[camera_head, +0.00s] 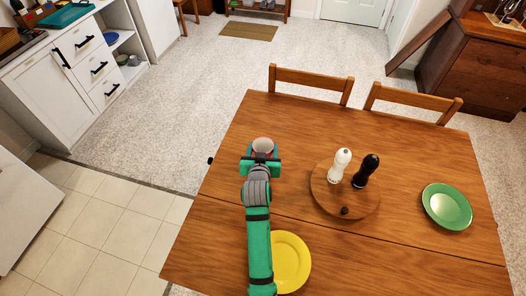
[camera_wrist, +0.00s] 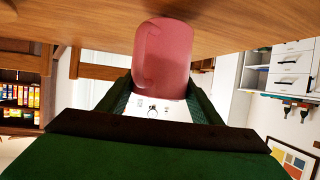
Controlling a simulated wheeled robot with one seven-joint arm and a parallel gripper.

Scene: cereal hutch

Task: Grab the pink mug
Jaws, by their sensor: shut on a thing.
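The pink mug (camera_wrist: 165,58) shows large at the top middle of the wrist view, with its handle on the left side. The table top appears above it in that picture, as the wrist view is upside down. My gripper (camera_wrist: 160,98) has its two dark green fingers on either side of the mug and is shut on it. In the head view the mug (camera_head: 263,145) is at the left part of the wooden table (camera_head: 310,115), at the end of my gripper (camera_head: 262,160), which partly hides it. I cannot tell whether the mug touches the table.
A yellow plate (camera_head: 292,262) lies partly under my arm. A round wooden board (camera_head: 330,200) holds a white shaker (camera_head: 340,165) and a black shaker (camera_head: 366,171) to the right. A green plate (camera_head: 447,206) is farther right. Two chairs (camera_head: 310,80) stand at the far edge.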

